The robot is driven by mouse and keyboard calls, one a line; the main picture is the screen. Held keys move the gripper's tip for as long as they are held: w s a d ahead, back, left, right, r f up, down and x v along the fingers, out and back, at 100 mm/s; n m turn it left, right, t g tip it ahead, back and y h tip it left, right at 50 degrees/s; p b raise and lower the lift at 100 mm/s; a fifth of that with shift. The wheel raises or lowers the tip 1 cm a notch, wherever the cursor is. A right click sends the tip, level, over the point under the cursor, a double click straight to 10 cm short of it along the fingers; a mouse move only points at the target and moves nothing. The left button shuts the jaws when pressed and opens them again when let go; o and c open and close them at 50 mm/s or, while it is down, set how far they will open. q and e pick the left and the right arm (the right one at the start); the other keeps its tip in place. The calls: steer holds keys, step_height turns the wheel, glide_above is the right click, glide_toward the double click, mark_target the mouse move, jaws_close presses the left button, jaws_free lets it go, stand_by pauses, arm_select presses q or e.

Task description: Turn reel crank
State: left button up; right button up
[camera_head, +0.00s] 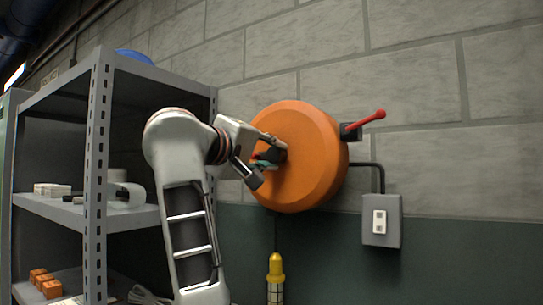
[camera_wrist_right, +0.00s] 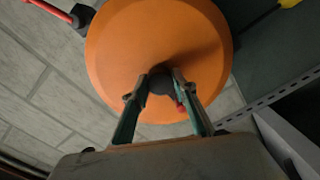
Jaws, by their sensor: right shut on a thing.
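The orange reel (camera_head: 308,165) is mounted on the wall in the middle of the head view. It fills the upper middle of the right wrist view (camera_wrist_right: 125,45). A dark round knob, which looks like the crank handle (camera_wrist_right: 160,84), stands out from the reel's face. My right gripper (camera_head: 271,157) reaches the reel face from the left. Its two fingers (camera_wrist_right: 159,88) are shut around the knob, one on each side. The crank's arm behind the knob is mostly hidden. My left gripper is not in view.
A red lever (camera_head: 367,120) on a dark bracket sticks out right of the reel. A grey switch box (camera_head: 382,220) hangs below it. A grey metal shelf (camera_head: 97,170) stands left, close to my arm. A yellow-topped tool (camera_head: 275,266) hangs below the reel.

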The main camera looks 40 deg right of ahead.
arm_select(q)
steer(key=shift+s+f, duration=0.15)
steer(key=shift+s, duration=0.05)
arm_select(e)
steer(key=shift+r, duration=0.15)
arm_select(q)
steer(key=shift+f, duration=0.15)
arm_select(e)
steer(key=o, duration=1.1)
steer(key=shift+d, duration=0.1)
